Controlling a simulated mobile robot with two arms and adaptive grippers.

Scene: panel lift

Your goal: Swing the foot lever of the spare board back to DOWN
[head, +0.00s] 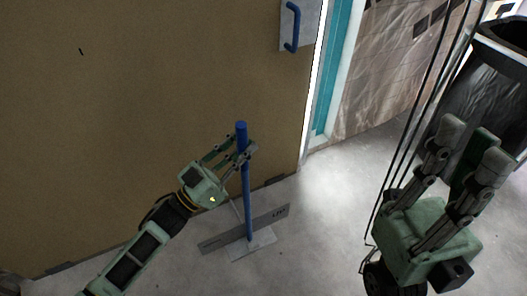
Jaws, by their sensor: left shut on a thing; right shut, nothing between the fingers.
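A large brown board (150,90) fills the left and middle of the head view. In front of its lower right part stands a blue lever (247,205), almost upright, on a grey foot plate (262,243) on the floor. My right gripper (474,142) is shut and empty in the right foreground, apart from the lever.
A blue handle (292,30) sits on a light plate at the board's upper right. A teal-and-white frame (332,60) and a marbled wall (385,70) are beyond. A dark bin (490,85) stands at right. Floor between lever and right gripper is clear.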

